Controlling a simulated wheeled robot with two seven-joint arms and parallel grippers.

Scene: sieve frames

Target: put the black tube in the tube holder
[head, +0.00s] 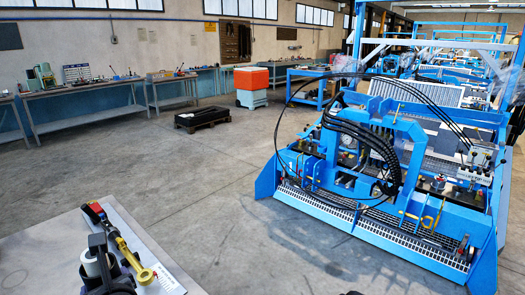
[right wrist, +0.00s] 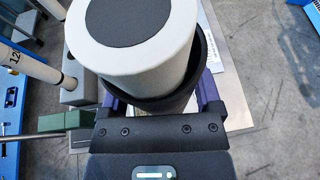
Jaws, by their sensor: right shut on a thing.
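In the right wrist view my right gripper (right wrist: 158,112) is shut on a black tube (right wrist: 184,97). A wide white cylinder (right wrist: 152,62) with a dark grey round top sits within the tube's black rim. The tube hides most of the fingers and what lies below. A similar black and white piece (head: 91,264) shows at the lower left of the head view; dark parts around it are hard to tell apart. A grey block (right wrist: 88,35) at the upper left may be the tube holder; I cannot be sure. My left gripper is not in view.
In the wrist view, a white tube marked 12 (right wrist: 28,62) and a green block (right wrist: 65,121) are at the left. In the head view, a yellow ring-ended tool (head: 132,258) and a red and black item (head: 96,214) lie on the grey table (head: 40,250).

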